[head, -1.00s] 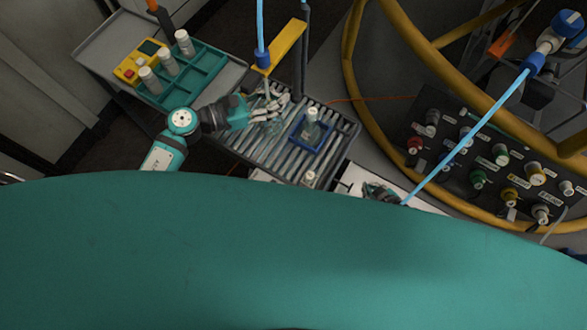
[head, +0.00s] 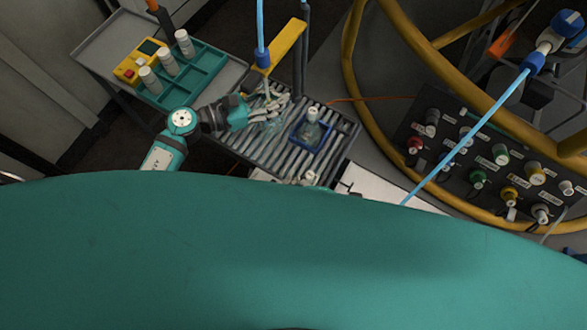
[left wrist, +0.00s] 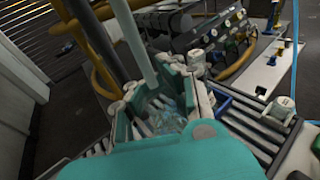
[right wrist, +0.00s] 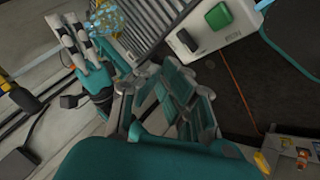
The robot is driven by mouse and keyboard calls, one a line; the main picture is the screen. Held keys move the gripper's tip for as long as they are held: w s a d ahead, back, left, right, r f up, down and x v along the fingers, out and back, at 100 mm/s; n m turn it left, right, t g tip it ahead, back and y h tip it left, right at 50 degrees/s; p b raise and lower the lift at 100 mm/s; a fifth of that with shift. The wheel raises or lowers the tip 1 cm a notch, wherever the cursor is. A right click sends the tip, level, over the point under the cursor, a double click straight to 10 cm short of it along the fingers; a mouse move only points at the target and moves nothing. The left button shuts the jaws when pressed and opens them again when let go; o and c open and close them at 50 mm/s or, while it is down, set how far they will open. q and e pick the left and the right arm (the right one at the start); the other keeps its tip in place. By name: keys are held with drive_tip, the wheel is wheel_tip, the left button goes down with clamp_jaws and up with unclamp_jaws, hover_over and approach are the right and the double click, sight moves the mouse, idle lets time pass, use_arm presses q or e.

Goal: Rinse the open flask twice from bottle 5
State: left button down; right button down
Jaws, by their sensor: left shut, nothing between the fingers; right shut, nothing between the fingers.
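A clear glass flask (head: 272,106) is at the pale fingers of my left gripper (head: 278,104), over the roller shelf; it also shows in the left wrist view (left wrist: 168,112) and the right wrist view (right wrist: 110,20). My left gripper is shut with nothing between its fingers. A second clear vessel with a white top (head: 312,115) stands in a blue square holder (head: 296,141). White-capped bottles (head: 168,60) stand in a teal rack; I cannot read which is bottle 5. My right gripper (right wrist: 165,95) is shut and empty; in the head view my body mostly hides it.
The roller shelf (head: 262,158) has a yellow bracket (head: 280,47) and a dark post above it. A yellow box (head: 139,62) sits beside the rack on a grey tray. A connector panel (head: 475,160) and yellow tube frame (head: 350,45) are at right. Blue hoses hang across.

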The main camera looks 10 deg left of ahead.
idle(0.3)
drive_tip(key=shift+f, duration=4.45)
drive_tip(key=shift+f, duration=0.4)
drive_tip(key=shift+f, duration=0.45)
drive_tip(key=shift+r, duration=0.9)
drive_tip(key=shift+r, duration=2.5)
